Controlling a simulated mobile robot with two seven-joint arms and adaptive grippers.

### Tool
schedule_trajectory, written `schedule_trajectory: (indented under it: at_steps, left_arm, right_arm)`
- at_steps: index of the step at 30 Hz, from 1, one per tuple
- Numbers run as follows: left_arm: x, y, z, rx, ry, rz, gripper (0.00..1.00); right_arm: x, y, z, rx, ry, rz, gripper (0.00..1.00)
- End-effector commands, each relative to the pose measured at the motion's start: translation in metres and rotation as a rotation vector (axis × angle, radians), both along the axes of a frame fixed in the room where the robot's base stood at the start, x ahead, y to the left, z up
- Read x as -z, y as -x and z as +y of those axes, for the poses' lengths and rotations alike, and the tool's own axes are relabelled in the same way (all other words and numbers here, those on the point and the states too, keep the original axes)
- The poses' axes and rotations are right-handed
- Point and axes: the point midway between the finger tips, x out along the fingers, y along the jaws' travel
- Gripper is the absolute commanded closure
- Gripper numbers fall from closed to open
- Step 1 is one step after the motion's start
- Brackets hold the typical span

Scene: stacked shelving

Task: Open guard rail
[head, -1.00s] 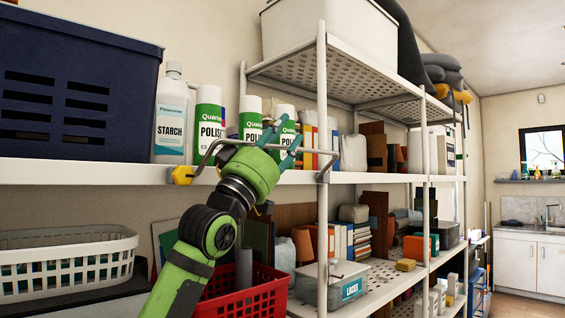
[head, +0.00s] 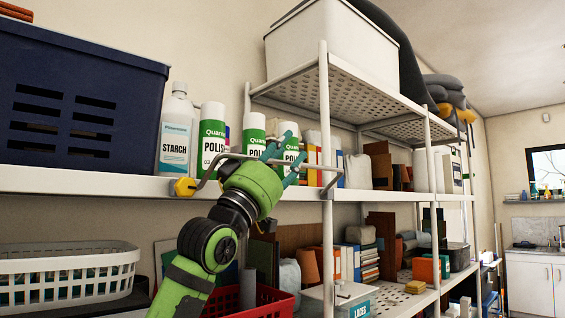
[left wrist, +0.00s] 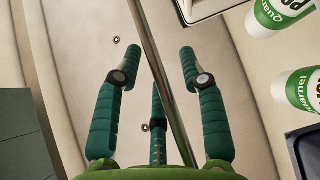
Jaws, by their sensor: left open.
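The guard rail is a thin grey metal bar (head: 319,166) across the front of the upper shelf. Its left end bends down to a yellow knob (head: 184,187) at the shelf edge. Its right end meets a bracket at the white post. My left gripper (head: 292,149) is open at the rail's middle, its teal fingers pointing toward the shelf and hiding part of the bar. In the left wrist view the rail (left wrist: 160,75) runs diagonally between the open fingers (left wrist: 159,52). Whether they touch it, I cannot tell. My right gripper is not in view.
Behind the rail stand a starch bottle (head: 176,135) and several white-green polish cans (head: 212,135). A dark blue crate (head: 75,95) is at left. Below are a white basket (head: 65,270) and a red basket (head: 280,305). A white post (head: 325,130) stands right of the gripper.

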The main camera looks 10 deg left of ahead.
Motion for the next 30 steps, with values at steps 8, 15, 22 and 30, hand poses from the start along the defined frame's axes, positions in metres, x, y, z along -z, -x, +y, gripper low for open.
schedule_trajectory:
  at_steps: [8, 15, 22, 30]
  left_arm:
    - [0.006, 0.022, 0.004, 0.002, 0.002, -0.03, 0.59]
    - [0.016, 0.032, 0.009, 0.002, 0.004, -0.028, 0.59]
    - [0.027, 0.042, 0.014, 0.001, 0.003, -0.025, 0.59]
    - [0.033, 0.048, 0.017, 0.001, 0.003, -0.019, 0.59]
  right_arm:
    - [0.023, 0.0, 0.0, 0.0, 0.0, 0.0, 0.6]
    - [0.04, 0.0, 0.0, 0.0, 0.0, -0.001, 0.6]
    - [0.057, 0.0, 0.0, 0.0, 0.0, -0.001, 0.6]
    - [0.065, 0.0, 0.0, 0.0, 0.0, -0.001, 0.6]
